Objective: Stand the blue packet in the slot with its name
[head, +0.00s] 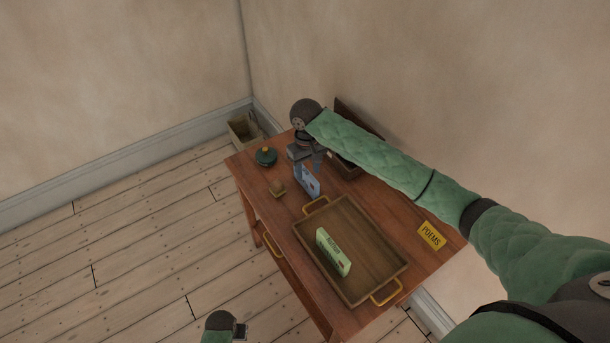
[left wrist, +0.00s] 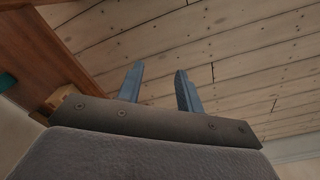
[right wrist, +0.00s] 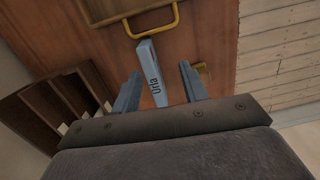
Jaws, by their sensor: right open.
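The blue packet (head: 307,181) stands on the wooden table below my right gripper. In the right wrist view the blue packet (right wrist: 151,72) shows a dark name, perhaps "Urla", too small to be sure. My right gripper (right wrist: 158,88) is open, and the packet shows between its two fingers, with gaps on both sides. In the head view the right gripper (head: 305,158) is partly hidden by its own wrist. A dark wooden slotted rack (right wrist: 60,98) stands beside it; my arm hides much of it in the head view. Its slot names are unreadable. My left gripper (left wrist: 160,88) is open and empty over the floor.
A wooden tray (head: 379,240) with yellow handles holds a green packet (head: 333,252). A yellow card (head: 431,235) marked "POLMS" lies on the right. A bin (head: 240,131) stands on the floor.

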